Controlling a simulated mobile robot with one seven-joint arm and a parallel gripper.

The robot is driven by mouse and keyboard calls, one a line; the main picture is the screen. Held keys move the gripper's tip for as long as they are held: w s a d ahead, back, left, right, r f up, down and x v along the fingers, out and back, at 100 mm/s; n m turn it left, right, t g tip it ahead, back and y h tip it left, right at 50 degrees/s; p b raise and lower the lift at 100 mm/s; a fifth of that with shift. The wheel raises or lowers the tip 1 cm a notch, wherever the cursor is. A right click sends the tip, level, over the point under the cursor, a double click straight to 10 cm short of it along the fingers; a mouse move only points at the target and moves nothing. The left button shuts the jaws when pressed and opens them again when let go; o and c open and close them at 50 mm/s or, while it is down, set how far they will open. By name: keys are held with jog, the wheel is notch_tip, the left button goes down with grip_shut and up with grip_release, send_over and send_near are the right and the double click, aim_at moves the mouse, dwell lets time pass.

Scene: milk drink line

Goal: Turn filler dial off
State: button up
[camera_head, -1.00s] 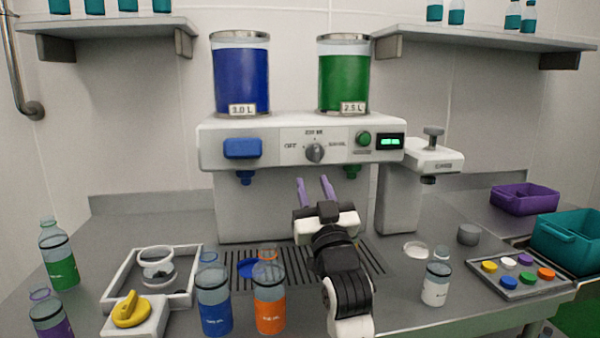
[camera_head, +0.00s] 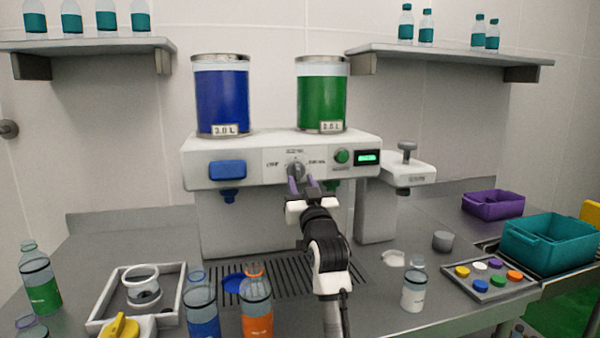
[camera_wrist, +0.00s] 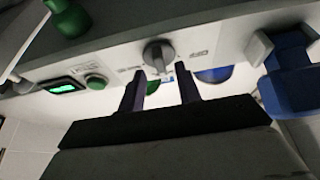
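The grey filler dial (camera_head: 296,169) is on the white front panel of the filling machine (camera_head: 230,146), with an OFF label on its left and other labels above and right that are too small to read surely. In the wrist view, the dial (camera_wrist: 157,55) shows a raised grip ridge. My gripper (camera_head: 302,187) is just in front of and slightly below the dial, its two purple fingers apart. In the wrist view, the gripper (camera_wrist: 160,78) has its fingertips on either side of the dial's line, with nothing held; contact cannot be told.
A blue button block (camera_head: 228,170) and a green button (camera_head: 341,156) flank the dial, with a lit display (camera_head: 368,157). Blue (camera_head: 202,305) and orange (camera_head: 256,303) bottles stand at the counter's front. Nozzles hang under the panel.

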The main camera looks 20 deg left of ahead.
aim_at(297, 172)
jog(key=shift+x, duration=1.1)
grip_shut()
